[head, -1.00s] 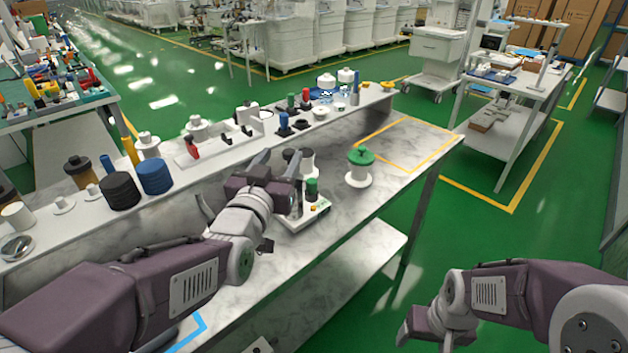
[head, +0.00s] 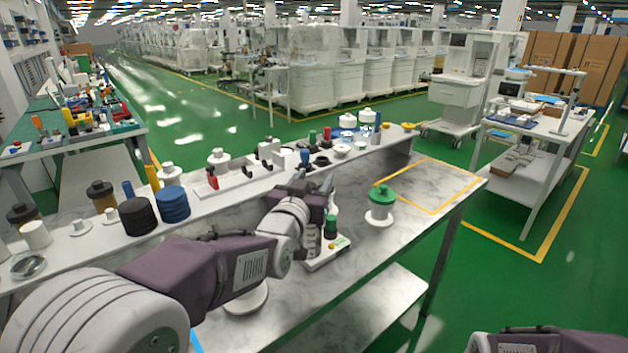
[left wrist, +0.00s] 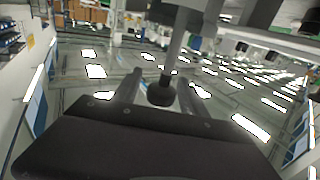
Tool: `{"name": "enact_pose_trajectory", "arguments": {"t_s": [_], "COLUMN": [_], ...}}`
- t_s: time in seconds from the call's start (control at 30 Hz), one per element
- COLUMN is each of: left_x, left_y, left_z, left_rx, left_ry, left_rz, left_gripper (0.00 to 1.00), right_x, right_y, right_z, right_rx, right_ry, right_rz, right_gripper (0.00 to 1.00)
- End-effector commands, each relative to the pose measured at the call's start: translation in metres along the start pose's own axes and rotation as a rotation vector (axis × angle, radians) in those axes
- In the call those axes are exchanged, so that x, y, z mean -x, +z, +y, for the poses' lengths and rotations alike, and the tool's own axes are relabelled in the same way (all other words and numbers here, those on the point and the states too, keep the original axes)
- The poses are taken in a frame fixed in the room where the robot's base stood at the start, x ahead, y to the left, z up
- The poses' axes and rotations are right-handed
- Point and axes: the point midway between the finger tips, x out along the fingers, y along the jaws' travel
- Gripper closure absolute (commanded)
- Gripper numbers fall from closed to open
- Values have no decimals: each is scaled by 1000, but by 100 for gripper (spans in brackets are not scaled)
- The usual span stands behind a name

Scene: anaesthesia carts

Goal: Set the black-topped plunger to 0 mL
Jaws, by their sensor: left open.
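In the left wrist view a black knob (left wrist: 160,93) on a grey rod shows between the two fingers of my left gripper (left wrist: 158,88). It looks like the black-topped plunger; contact with the fingers cannot be told. In the head view my left gripper (head: 314,176) is open above a small white-based stand (head: 326,254) on the marble bench. A green-topped piece (head: 331,226) stands on that base, beside a grey cylinder (head: 312,241). My gripper and wrist hide the black top there, and no scale can be read. My right gripper is out of view.
A green-topped white spool (head: 381,206) stands right of the stand. A raised shelf behind holds black (head: 138,216) and blue (head: 173,203) discs and several small parts. A yellow-outlined bench area (head: 430,185) at the right is clear.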

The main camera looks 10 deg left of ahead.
Motion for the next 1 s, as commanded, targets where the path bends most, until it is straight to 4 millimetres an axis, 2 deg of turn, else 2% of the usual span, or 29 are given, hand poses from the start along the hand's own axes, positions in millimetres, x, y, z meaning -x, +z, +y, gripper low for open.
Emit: {"name": "enact_pose_trajectory", "arguments": {"t_s": [0.1, 0.13, 0.3, 1.0], "left_x": [0, 0, 0, 0], "left_y": [0, 0, 0, 0], "left_z": [0, 0, 0, 0], "left_rx": [0, 0, 0, 0], "left_ry": [0, 0, 0, 0], "left_rz": [0, 0, 0, 0], "left_gripper": [50, 52, 100, 100], "right_x": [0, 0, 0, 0], "right_y": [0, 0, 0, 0], "right_z": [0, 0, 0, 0], "right_rx": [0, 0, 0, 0], "right_ry": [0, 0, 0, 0], "right_rz": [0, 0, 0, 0], "right_gripper": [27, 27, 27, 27]}}
